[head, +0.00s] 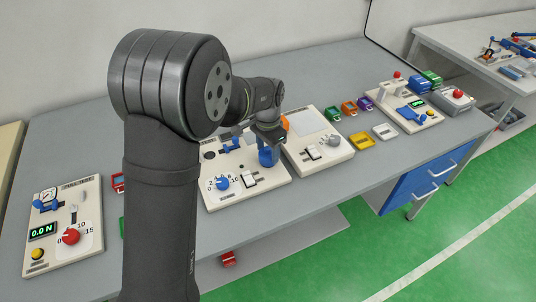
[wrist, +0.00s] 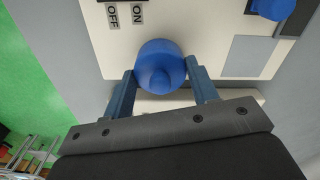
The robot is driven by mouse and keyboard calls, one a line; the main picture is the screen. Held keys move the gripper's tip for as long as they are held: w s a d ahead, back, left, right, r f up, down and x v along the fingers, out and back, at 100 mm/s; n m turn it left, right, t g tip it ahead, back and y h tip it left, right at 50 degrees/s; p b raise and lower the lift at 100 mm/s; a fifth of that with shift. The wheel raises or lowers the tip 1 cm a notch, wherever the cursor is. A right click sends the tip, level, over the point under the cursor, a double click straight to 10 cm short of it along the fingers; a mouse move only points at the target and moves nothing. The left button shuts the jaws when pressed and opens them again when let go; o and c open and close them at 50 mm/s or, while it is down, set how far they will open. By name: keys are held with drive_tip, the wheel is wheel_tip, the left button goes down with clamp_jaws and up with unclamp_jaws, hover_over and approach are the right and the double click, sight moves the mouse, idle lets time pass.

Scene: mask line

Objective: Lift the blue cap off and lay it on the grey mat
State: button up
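The blue cap (wrist: 160,66) is round with a raised knob on top, seen from above in the wrist view. The fingers of my gripper (wrist: 163,88) lie against its left and right sides, with no clear gap. In the head view the cap (head: 268,158) shows under my gripper (head: 267,148), at the right side of a pale panel (head: 217,201). I cannot tell whether the cap rests on the panel or is raised. A grey rectangle, likely the grey mat (wrist: 247,56), lies on the panel right of the cap in the wrist view. My gripper hides it in the head view.
The panel carries an ON/OFF switch (head: 250,179) and a blue dial (head: 222,183). Another pale panel (head: 318,155) stands close on the right. Small coloured trays, including a yellow one (head: 361,141), lie further right. A panel with a red dial (head: 71,237) stands at far left.

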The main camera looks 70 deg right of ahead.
drive_tip(key=shift+c, duration=1.3)
